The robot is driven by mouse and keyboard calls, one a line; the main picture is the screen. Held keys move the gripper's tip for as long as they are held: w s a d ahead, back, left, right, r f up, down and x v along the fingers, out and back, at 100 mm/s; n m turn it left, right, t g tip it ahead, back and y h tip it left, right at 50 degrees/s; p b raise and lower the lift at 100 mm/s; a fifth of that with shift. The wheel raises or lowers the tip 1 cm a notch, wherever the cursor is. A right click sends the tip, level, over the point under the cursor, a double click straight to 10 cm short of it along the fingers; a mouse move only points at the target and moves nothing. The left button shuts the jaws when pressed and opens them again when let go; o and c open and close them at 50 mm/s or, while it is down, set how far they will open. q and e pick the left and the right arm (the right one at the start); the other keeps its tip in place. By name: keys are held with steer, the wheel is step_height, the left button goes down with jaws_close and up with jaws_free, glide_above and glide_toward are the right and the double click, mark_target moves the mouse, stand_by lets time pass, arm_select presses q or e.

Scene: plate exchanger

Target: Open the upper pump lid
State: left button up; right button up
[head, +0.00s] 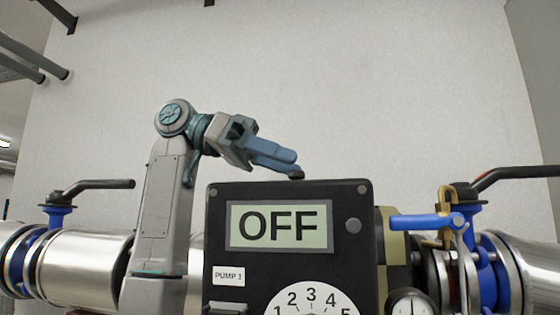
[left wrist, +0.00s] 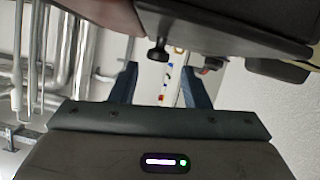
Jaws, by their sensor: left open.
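The black pump box (head: 220,215) stands in the middle of the head view, with a display (head: 279,226) reading OFF and a "PUMP 1" label (head: 228,276). A small dark knob (head: 296,175) sticks up from its top edge. My left gripper (head: 290,161) is just above that edge, its blue fingers pointing right and slightly down, close to the knob. In the left wrist view, my left gripper (left wrist: 158,78) is open and empty. The dark knob (left wrist: 158,52) shows between and beyond the fingertips; I cannot tell whether they touch. My right gripper is not in view.
A numbered white dial (head: 311,300) is low on the box front. A blue valve handle (head: 427,221), a gauge (head: 410,304) and a red-and-black lever (head: 515,175) are to the right. Another lever (head: 90,186) is at the left. The wall above is clear.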

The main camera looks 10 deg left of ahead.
arm_select(q)
jaws_close()
steer(key=shift+w+f, duration=0.15)
steer(key=shift+w, duration=0.15)
steer(key=shift+s, duration=0.1)
steer(key=shift+f, duration=0.15)
stand_by(0.8)
